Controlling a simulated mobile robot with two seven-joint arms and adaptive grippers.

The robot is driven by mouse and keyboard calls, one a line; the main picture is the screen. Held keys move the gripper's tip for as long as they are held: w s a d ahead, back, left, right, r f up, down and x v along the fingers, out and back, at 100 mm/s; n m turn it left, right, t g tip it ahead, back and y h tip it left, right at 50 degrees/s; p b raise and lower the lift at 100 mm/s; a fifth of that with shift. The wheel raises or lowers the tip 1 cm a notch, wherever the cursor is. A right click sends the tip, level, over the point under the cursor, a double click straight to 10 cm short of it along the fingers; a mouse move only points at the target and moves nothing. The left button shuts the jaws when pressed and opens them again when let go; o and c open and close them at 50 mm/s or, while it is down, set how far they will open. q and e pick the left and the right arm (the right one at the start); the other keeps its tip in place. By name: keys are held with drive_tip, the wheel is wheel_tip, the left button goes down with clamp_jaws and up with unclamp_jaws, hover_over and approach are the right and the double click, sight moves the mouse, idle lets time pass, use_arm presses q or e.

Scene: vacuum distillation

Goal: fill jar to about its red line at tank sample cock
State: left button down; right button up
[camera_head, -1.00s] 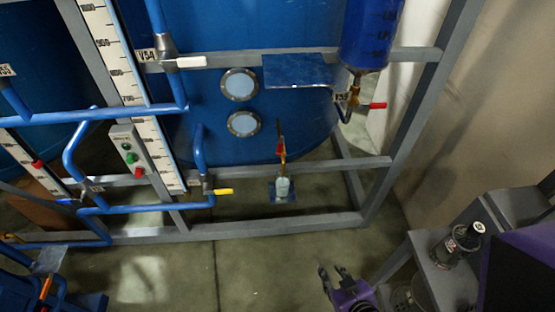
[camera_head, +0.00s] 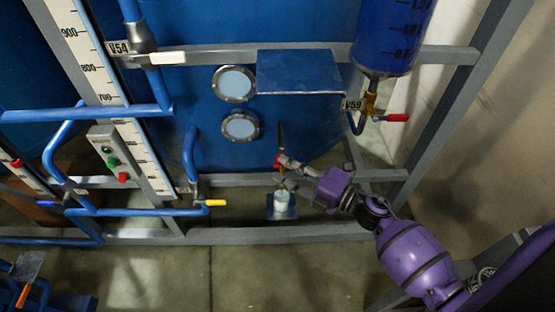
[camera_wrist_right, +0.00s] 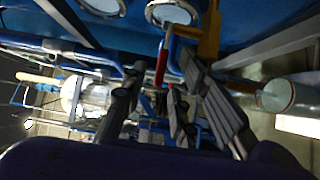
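The jar (camera_head: 282,197), small and pale, stands upright on a small blue plate (camera_head: 281,213) low on the tank frame. Its red line and fill level are too small to make out. The sample cock is just above it, with a red handle (camera_head: 277,160) that also shows in the wrist view (camera_wrist_right: 162,62). My right gripper (camera_head: 287,162) is at the cock, partly covering it. In the wrist view its fingers (camera_wrist_right: 165,85) are apart, with the red handle beyond and between them; contact cannot be told. My left gripper is not in view.
The blue tank (camera_head: 190,80) has two round windows. A blue shelf plate (camera_head: 298,72) juts out above the cock. A blue cylinder (camera_head: 388,40) with a red-handled valve (camera_head: 392,118) hangs at upper right. Grey frame bars surround the cock. The floor (camera_head: 280,275) in front is clear.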

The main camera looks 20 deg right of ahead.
drive_tip(key=shift+x, duration=1.85)
drive_tip(key=shift+d, duration=0.1)
clamp_jaws()
